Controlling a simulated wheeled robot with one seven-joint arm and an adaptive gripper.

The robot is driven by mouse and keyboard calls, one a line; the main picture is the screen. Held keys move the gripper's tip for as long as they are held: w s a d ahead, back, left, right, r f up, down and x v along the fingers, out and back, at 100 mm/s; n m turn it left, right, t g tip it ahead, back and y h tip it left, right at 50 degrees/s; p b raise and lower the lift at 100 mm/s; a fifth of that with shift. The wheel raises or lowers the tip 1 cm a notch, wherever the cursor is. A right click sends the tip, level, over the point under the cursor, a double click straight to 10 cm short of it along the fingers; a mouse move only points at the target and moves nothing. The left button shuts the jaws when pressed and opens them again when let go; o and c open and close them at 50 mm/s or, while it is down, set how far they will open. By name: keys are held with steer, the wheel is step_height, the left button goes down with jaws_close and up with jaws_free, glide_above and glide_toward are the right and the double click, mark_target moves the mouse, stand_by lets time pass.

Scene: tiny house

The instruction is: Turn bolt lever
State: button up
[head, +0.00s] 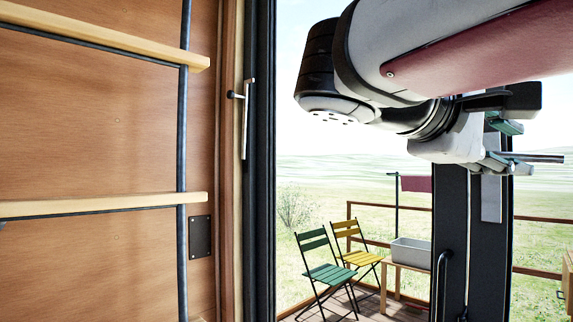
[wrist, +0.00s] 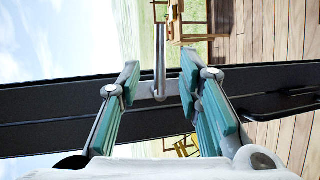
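In the wrist view a metal bolt lever (wrist: 160,55) stands out from the dark door frame (wrist: 50,103), between the two teal-padded fingers of my gripper (wrist: 159,72). The fingers are apart, with a visible gap on each side of the lever. In the head view my gripper (head: 508,146) is at the upper right, in front of the dark door frame (head: 455,215). The lever (head: 540,158) sticks out to the right past the fingers, roughly horizontal. Its base is partly hidden by my gripper.
A similar lever (head: 246,125) is on the left frame, beside wooden shelves (head: 100,207). A black pull handle (head: 442,285) is low on the door. Outside are a green chair (head: 325,273), a yellow chair (head: 360,258), a grey tub (head: 411,252) and a wooden railing (head: 540,272).

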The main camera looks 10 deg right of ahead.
mark_target(530, 157)
steer(key=x, duration=0.7)
steer(key=shift+s, duration=0.1)
steer(key=shift+c, duration=0.4)
jaws_close()
